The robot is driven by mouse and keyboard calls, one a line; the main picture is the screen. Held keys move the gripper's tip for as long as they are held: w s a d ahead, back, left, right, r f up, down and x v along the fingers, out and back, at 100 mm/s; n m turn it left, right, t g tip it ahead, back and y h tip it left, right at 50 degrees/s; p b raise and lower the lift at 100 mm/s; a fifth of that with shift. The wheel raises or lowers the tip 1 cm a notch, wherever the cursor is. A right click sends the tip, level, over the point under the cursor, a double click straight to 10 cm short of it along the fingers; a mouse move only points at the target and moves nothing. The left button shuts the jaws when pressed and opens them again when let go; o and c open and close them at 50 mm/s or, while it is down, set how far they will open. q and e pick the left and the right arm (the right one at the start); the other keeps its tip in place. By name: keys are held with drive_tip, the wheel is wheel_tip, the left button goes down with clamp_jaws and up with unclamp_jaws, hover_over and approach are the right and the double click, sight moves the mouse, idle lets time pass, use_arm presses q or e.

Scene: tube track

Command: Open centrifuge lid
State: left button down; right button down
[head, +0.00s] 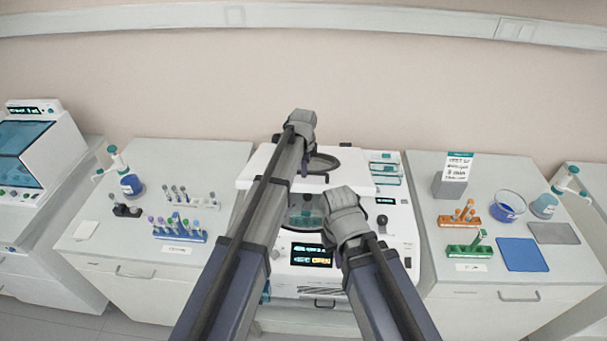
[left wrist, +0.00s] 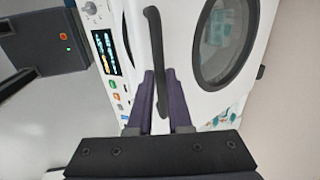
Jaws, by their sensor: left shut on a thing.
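The white centrifuge (head: 398,235) stands in the middle of the bench. Its lid (head: 352,180), with a round dark-rimmed window, appears raised, and the round chamber (head: 305,212) shows below it. In the left wrist view the lid (left wrist: 185,30) has a black bar handle (left wrist: 155,35). My left gripper (left wrist: 160,85) is shut on that handle, one finger on each side. In the head view my left gripper (head: 300,122) is over the lid; its fingertips are hidden. My right gripper (head: 345,215) is in front of the chamber; its jaws cannot be made out.
A front display (head: 311,256) is lit. On the left bench stand a blue tube rack (head: 180,232) and a blue bottle (head: 131,186). On the right bench are an orange rack (head: 460,219), a green rack (head: 468,250), a blue mat (head: 522,254) and a bowl (head: 507,206). The wall is behind.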

use_arm(q)
drive_tip(key=w+r+p, duration=0.3)
drive_tip(key=w+r, duration=0.1)
drive_tip(key=shift+r, duration=0.15)
